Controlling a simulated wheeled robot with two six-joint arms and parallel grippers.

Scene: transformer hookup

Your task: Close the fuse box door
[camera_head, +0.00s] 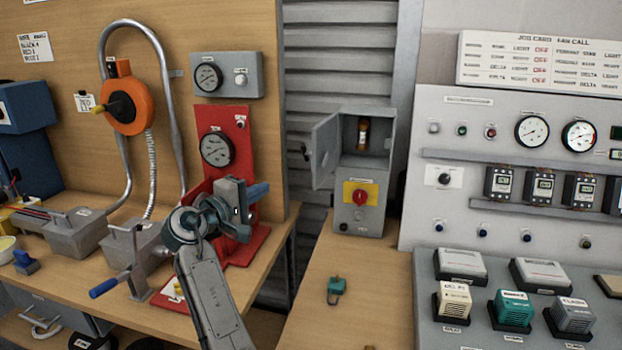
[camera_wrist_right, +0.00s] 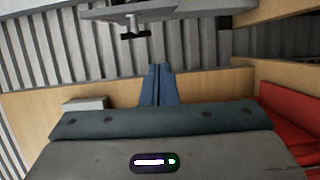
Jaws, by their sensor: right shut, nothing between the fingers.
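The grey fuse box (camera_head: 375,212) stands at the back of the right-hand bench. Its door (camera_head: 325,152) stands open, swung out to the left, with a dark handle (camera_head: 305,152) on it. A brown fuse (camera_head: 363,133) shows inside the open upper part. My right gripper (camera_head: 262,190) is shut and empty, left of the door and in front of the red gauge stand. In the right wrist view its blue fingers (camera_wrist_right: 155,84) are together. Above them there is a grey panel with a dark handle (camera_wrist_right: 135,31), apparently the door, apart from the fingers. My left gripper is not in view.
The red gauge stand (camera_head: 236,125) is close behind my right gripper. A teal padlock (camera_head: 336,288) lies on the right-hand bench (camera_head: 355,325), which is otherwise mostly clear. A control panel (camera_head: 470,120) is at the right. A gap separates the two benches.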

